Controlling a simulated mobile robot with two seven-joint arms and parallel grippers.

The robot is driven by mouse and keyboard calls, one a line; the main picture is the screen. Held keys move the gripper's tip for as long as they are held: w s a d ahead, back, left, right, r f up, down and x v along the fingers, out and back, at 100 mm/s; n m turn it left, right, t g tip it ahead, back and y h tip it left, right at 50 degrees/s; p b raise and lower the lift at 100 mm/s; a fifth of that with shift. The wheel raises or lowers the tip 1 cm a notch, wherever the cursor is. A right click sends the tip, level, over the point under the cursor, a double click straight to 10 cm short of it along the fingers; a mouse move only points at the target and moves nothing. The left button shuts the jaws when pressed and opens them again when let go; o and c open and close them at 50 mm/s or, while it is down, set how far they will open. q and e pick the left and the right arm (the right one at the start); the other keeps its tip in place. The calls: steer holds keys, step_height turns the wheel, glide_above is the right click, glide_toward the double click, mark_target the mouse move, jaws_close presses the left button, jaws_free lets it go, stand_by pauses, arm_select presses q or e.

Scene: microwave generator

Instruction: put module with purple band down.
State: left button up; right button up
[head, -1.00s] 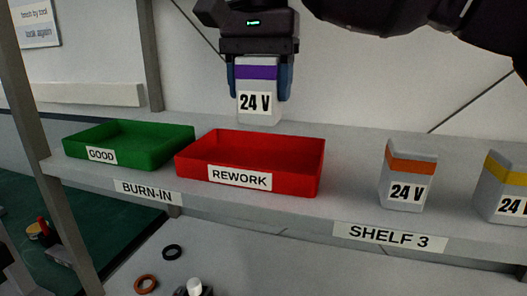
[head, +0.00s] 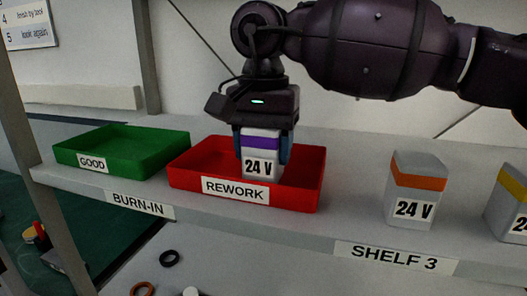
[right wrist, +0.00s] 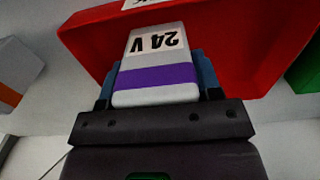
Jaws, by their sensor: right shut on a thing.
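The module with the purple band (head: 260,144) is a pale block with a "24 V" label, upright inside the red REWORK tray (head: 308,190). My right gripper (head: 264,148) is shut on its upper part from above, with a blue finger on each side. In the right wrist view the purple-band module (right wrist: 154,77) sits between the fingers, with the red tray (right wrist: 230,40) around it. The tray's front wall hides the module's lower edge, so I cannot tell whether it touches the tray floor. My left gripper does not show.
A green GOOD tray (head: 125,152) stands to the left on the same shelf. Modules with an orange band (head: 417,190) and a yellow band (head: 511,205) stand to the right. Shelf space between the red tray and the orange-band module is clear.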

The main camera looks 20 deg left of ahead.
steer(key=shift+f, duration=0.6)
steer(key=o, duration=1.1)
steer(key=shift+f, duration=0.15)
steer(key=shift+o, duration=0.2)
step_height(320, 180, up, 12)
steer(key=shift+r+b, duration=0.2)
steer(key=shift+b, duration=0.25)
